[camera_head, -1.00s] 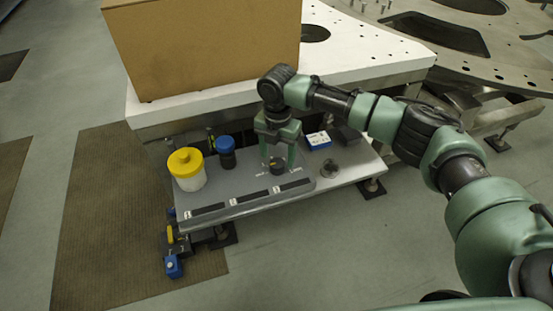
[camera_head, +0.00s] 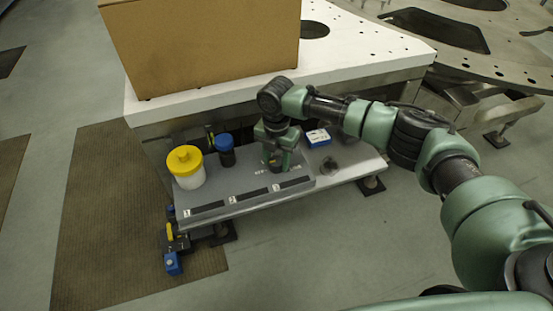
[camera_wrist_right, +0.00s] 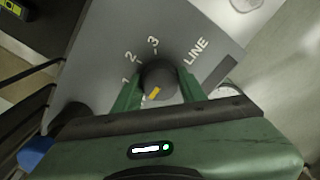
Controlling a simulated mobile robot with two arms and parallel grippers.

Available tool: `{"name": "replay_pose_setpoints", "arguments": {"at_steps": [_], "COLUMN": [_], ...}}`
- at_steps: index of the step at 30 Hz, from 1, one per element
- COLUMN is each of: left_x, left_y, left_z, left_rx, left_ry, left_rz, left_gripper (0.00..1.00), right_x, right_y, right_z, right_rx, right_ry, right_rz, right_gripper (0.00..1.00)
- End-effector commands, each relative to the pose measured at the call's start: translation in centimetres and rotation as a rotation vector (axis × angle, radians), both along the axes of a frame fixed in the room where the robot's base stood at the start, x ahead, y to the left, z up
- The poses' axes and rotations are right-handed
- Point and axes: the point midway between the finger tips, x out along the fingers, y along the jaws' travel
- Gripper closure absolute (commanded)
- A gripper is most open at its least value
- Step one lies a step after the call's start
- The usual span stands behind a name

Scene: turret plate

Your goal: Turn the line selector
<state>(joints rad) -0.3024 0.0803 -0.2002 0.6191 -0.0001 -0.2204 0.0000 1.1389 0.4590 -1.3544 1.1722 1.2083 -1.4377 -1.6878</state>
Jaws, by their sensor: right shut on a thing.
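The line selector is a round dark knob (camera_wrist_right: 160,78) on a grey panel (camera_wrist_right: 205,30), with 1, 2, 3 and LINE printed beside it. A yellow mark (camera_wrist_right: 153,93) shows on the knob's lower side in the wrist view, away from the numbers 2 and 3. I cannot tell which number it is set to. My right gripper (camera_wrist_right: 160,88) is shut on the knob, a green finger on each side. In the head view the right gripper (camera_head: 277,160) stands over the panel's right part and mostly hides the knob. My left gripper is out of view.
A yellow-lidded white jar (camera_head: 188,170) and a blue-capped dark jar (camera_head: 225,150) stand left of the gripper. A blue-and-white box (camera_head: 318,138) is close on its right. A large cardboard box (camera_head: 200,45) stands on the white table (camera_head: 360,50) behind.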

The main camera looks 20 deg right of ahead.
Motion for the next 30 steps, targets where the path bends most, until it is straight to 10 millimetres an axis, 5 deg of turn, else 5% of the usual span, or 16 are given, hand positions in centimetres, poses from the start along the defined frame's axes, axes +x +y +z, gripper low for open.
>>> {"name": "replay_pose_setpoints", "arguments": {"at_steps": [11, 30], "left_x": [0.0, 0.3], "left_y": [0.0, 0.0], "left_z": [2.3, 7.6], "left_rx": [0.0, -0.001], "left_ry": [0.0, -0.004], "left_rz": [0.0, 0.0], "left_gripper": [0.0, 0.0], "right_x": [-0.1, 0.0], "right_y": [0.0, 0.1], "right_z": [0.4, 0.4], "right_rx": [0.0, 0.001], "right_ry": [0.004, 0.003], "right_rz": [-0.171, -0.769], "right_gripper": [0.99, 0.99]}}
